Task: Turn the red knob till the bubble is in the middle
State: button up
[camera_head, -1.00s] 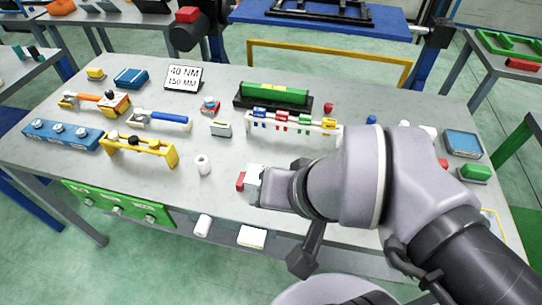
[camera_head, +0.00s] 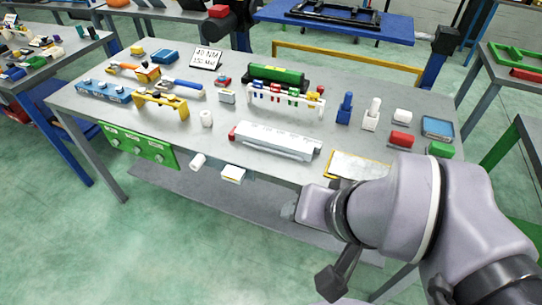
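A long white-grey device (camera_head: 275,142) with a red end piece (camera_head: 233,132) at its left lies near the front edge of the table. A small red-topped part (camera_head: 222,80) sits on the table farther back, and another small red piece (camera_head: 321,88) is at the right end of the white rack. I cannot tell for sure which red part is the knob. No bubble can be made out at this size. My gripper (camera_head: 291,211) is at the lower middle, in front of the table edge and apart from the device. Its fingers are too small and turned away to read.
The table (camera_head: 190,135) also holds a green cylinder (camera_head: 277,75) in a black cradle, a white rack (camera_head: 285,98), a yellow bracket (camera_head: 160,104), a blue post (camera_head: 344,108) and a yellow-edged sheet (camera_head: 358,166). Green floor is free at the lower left.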

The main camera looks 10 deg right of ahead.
aim_at(320, 89)
jog(key=i+j, duration=0.2)
jog(key=i, duration=0.2)
jog(key=i+j, duration=0.25)
jog(key=i, duration=0.2)
jog(key=i+j, duration=0.2)
jog(key=i, duration=0.2)
jog(key=u, duration=0.05)
